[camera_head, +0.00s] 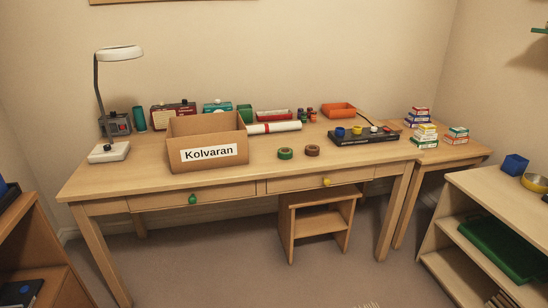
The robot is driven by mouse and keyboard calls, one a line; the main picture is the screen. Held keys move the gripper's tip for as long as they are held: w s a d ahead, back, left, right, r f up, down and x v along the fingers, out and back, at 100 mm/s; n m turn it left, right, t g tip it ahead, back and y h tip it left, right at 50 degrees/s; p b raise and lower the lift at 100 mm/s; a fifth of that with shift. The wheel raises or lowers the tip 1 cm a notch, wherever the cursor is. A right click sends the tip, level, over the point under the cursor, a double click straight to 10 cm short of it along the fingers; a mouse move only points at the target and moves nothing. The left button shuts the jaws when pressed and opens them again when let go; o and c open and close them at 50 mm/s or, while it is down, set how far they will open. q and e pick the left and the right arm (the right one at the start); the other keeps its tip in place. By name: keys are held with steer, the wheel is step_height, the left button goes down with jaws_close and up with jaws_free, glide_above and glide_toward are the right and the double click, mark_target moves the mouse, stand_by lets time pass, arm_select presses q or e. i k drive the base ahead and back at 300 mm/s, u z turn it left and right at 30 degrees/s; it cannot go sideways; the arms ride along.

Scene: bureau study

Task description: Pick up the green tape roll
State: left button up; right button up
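The green tape roll (285,153) lies flat on the wooden desk (240,180), right of the cardboard box and near the desk's front edge. A brown tape roll (312,150) lies just to its right, with a small gap between them. Nothing covers the green roll. Neither of my grippers shows in the head view.
An open cardboard box (180,135) labelled "Kolvaran" stands left of the rolls. A rolled white paper (274,127) lies behind them. A dark panel with coloured knobs (365,135) sits to the right. A stool (318,222) stands under the desk. The floor in front is mostly clear.

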mark_target(285, 154)
steer(key=u, duration=0.85)
steer(key=i, duration=1.85)
steer(key=z, duration=0.45)
